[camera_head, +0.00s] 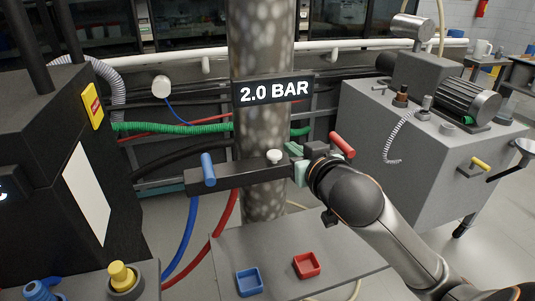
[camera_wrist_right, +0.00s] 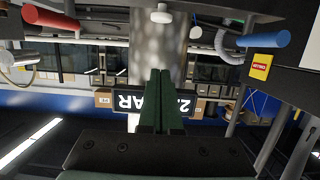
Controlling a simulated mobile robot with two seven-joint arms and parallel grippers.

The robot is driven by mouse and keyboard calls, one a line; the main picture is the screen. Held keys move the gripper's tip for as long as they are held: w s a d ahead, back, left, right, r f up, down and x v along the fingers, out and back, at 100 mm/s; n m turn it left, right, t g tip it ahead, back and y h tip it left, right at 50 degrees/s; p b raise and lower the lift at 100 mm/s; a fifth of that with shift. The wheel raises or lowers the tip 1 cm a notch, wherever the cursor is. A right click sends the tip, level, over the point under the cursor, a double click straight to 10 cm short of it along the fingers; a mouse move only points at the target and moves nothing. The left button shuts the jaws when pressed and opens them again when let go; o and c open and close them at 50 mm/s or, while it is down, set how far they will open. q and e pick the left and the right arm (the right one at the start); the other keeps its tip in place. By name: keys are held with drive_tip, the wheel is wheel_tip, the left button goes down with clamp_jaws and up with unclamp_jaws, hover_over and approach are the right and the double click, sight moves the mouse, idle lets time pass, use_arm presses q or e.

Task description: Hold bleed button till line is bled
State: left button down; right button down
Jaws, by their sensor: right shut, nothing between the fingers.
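A dark manifold bar (camera_head: 237,175) crosses in front of the mottled column. A small pale round button (camera_head: 274,156) sits on it, between a blue lever (camera_head: 208,169) and a red lever (camera_head: 342,145). I take it for the bleed button. It also shows at the top of the right wrist view (camera_wrist_right: 161,14). The display (camera_head: 274,91) reads 2.0 BAR. My right gripper (camera_head: 297,165) is just right of the button, its green fingers shut and empty. In the wrist view a gap shows between fingertips and button. My left gripper is out of view.
A grey panel below carries a blue tray (camera_head: 249,282) and a red tray (camera_head: 306,265). A yellow button (camera_head: 122,275) stands at lower left. A grey cabinet with a motor (camera_head: 467,103) stands right; hoses run behind the bar.

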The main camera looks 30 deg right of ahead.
drive_tip(key=shift+w, duration=0.1)
hover_over(274, 155)
drive_tip(key=s, duration=0.1)
wheel_tip(274, 155, down, 2)
drive_tip(key=shift+s+f, duration=0.1)
drive_tip(key=shift+f, duration=0.15)
wheel_tip(274, 155, down, 3)
drive_tip(key=shift+s+r+b, duration=0.1)
drive_tip(key=shift+b, duration=0.2)
drive_tip(key=shift+f, duration=0.55)
drive_tip(key=shift+a, duration=0.1)
